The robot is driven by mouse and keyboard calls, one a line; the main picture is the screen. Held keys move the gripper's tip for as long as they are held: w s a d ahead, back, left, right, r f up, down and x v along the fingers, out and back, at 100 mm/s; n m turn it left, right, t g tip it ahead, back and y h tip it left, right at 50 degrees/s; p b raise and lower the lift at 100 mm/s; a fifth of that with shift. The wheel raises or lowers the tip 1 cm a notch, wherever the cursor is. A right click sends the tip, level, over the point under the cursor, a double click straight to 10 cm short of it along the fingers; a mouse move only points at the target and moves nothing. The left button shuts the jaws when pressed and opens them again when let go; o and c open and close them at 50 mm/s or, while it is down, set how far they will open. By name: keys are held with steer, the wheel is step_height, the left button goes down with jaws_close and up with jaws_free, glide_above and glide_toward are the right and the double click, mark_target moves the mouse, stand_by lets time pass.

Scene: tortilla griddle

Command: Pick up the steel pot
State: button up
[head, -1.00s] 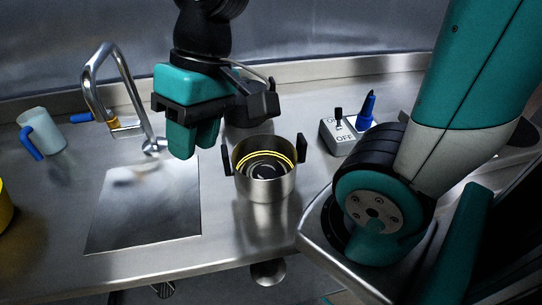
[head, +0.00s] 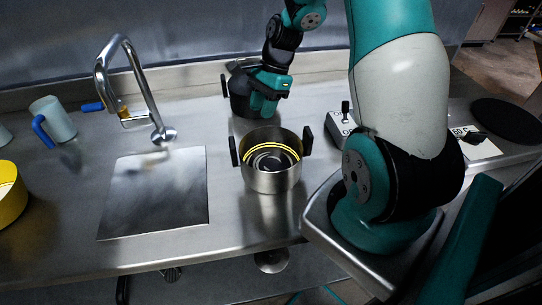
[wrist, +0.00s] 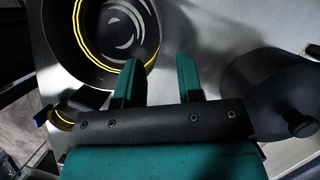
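The steel pot (head: 272,180) stands upright and open on the counter, with black upright handles on its left and right and yellow lines inside. My gripper (head: 262,104) is behind and above it in the head view, apart from it. In the wrist view the pot (wrist: 88,62) fills the upper left, beside the left fingertip. The two teal fingers of my gripper (wrist: 158,78) are spread with only bare counter seen between them, so it is open and empty.
A dark pot (head: 239,97) stands close behind my gripper; it also shows at the right of the wrist view (wrist: 270,85). A faucet (head: 135,80) and a flat steel panel (head: 150,205) lie left. A switch box (head: 340,125) stands right. A mug (head: 58,120) and yellow container (head: 10,195) are far left.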

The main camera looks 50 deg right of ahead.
steer(key=shift+a+p+x, duration=0.15)
steer(key=shift+p+x, duration=0.35)
steer(key=shift+x, duration=1.7)
steer(key=shift+a+p+x, duration=0.15)
steer(key=shift+p+x, duration=0.35)
steer(key=shift+x, duration=1.75)
steer(key=shift+s+r, duration=0.15)
steer(key=shift+s, duration=0.05)
jaws_close()
